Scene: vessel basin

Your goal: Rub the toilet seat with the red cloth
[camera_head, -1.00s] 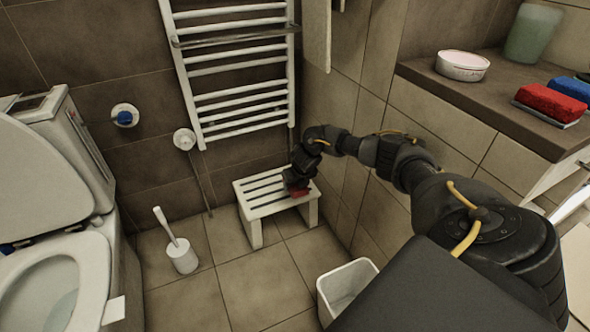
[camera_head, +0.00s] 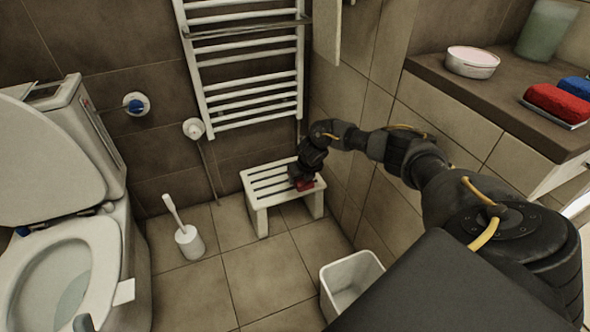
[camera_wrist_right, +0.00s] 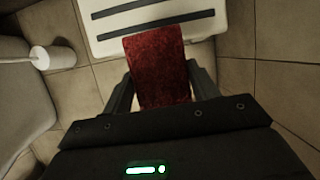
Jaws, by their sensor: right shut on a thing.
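My right gripper (camera_head: 303,176) is shut on the red cloth (camera_head: 305,185). It is at the right end of the white slatted stool; I cannot tell whether the cloth touches the stool. In the right wrist view the cloth (camera_wrist_right: 160,65) stands out flat between the two dark fingers. The toilet seat (camera_head: 107,262) is a white ring at the lower left, lying down on the bowl, with the lid (camera_head: 45,150) raised behind it. The gripper is well to the right of the seat. A small dark shape at the bottom left edge may be my left gripper (camera_head: 83,323).
The stool (camera_head: 262,193) stands by the back wall under a towel rail (camera_head: 250,90). A toilet brush (camera_head: 188,240) stands between toilet and stool. A white bin (camera_head: 350,283) is near my right arm.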

